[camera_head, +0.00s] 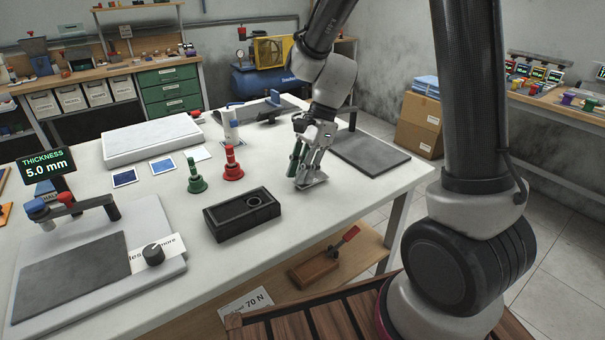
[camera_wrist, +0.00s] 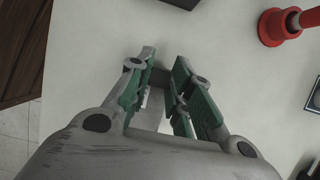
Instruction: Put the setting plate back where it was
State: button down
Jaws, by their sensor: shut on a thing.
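My gripper (camera_head: 310,165) is over the white table, right of the black fixture block, with its fingers pointing down. In the wrist view its green-padded fingers (camera_wrist: 161,72) are closed on a small grey piece, which I take to be the setting plate (camera_wrist: 159,77). A paler strip of it shows lower between the fingers. The fingers hide most of the piece, and I cannot tell whether it touches the table. The thickness gauge (camera_head: 45,166) at the left reads 5.0 mm, with a dark grey plate on its base.
The black block (camera_head: 243,213) has a round recess. A red stamp-like piece (camera_head: 233,164) and a green one (camera_head: 196,178) stand behind it. A dark mat (camera_head: 370,152) lies right of my gripper. A white slab (camera_head: 150,138) lies at the back. The table's right front is clear.

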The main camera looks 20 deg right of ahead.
jog(key=shift+f, duration=0.45)
jog(key=c, duration=1.3)
grip_release()
jog(key=shift+f, duration=0.1)
jog(key=v, duration=1.2)
jog(key=s+d+r+n+t+h, duration=0.2)
jog(key=s+d+n, duration=0.4)
jog(key=s, duration=0.3)
jog(key=s+d+r+n+t+h, duration=0.2)
jog(key=s+d+r+n, duration=0.3)
jog(key=s, duration=0.5)
jog(key=d+n+t, duration=0.1)
jog(key=d+n, duration=0.1)
jog(key=n, duration=0.1)
jog(key=shift+s+t, duration=0.25)
jog(key=shift+t, duration=0.15)
